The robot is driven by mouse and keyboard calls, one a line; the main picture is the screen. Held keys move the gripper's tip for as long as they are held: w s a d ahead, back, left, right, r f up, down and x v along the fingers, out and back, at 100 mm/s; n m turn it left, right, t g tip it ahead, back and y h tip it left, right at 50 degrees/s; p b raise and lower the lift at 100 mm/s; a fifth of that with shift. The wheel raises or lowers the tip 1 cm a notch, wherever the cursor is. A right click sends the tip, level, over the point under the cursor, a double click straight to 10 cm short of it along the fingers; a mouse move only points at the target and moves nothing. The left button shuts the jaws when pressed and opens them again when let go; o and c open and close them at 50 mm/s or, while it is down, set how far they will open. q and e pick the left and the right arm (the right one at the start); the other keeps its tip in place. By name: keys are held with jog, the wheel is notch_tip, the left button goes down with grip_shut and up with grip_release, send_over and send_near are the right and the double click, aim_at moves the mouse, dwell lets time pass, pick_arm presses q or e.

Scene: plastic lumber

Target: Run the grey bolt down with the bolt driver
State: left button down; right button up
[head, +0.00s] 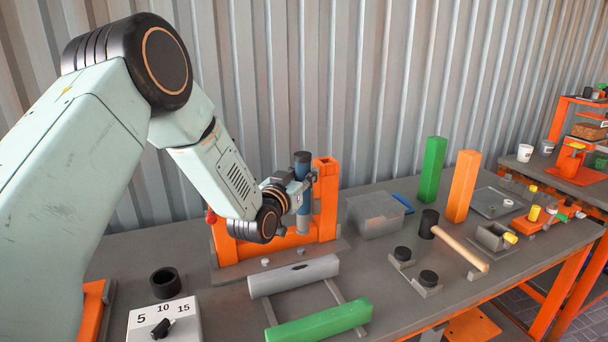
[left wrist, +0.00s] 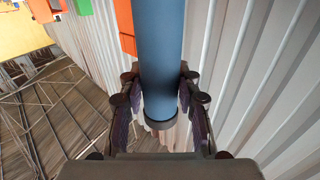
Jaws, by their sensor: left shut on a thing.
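My left gripper (head: 304,186) is shut on the bolt driver (head: 303,164), a blue upright cylinder with a grey lower part. It stands upright in front of the orange frame (head: 327,205). In the left wrist view the driver (left wrist: 160,50) runs between the two fingers of the left gripper (left wrist: 160,108). The driver's lower end is near the foot of the frame; I cannot tell what it touches. Two small grey pieces (head: 265,262) lie on the frame's base plate; I cannot tell whether either is the grey bolt. My right gripper is not in view.
A grey bar (head: 293,275) and a green bar (head: 319,323) lie in front. A dial box (head: 182,328) and black ring (head: 166,282) are at left.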

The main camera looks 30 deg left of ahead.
pick_arm(q)
jog(key=shift+a+f, duration=0.15)
jog(key=shift+f, duration=0.1)
jog(key=shift+s+a+f+b, duration=0.1)
jog(key=shift+s+a+b, duration=0.1)
jog(key=shift+b, duration=0.1)
jog(key=shift+s+f+b, duration=0.35)
jog(key=shift+b, duration=0.1)
jog(key=shift+w+d+f+b, duration=0.15)
jog(key=shift+w+f+b, duration=0.15)
jog(key=shift+f, duration=0.25)
jog(key=shift+w+d+f+b, duration=0.15)
jog(key=shift+f+b, duration=0.15)
jog(key=shift+f, duration=0.25)
jog(key=shift+a+f, duration=0.1)
jog(key=shift+f, duration=0.2)
jog(key=shift+f+b, duration=0.2)
jog(key=shift+b, duration=0.2)
jog(key=shift+s+a+f, duration=0.1)
jog(key=shift+s, duration=0.2)
jog(key=shift+w, duration=0.15)
jog(key=shift+w+f, duration=0.15)
jog(key=shift+s, duration=0.3)
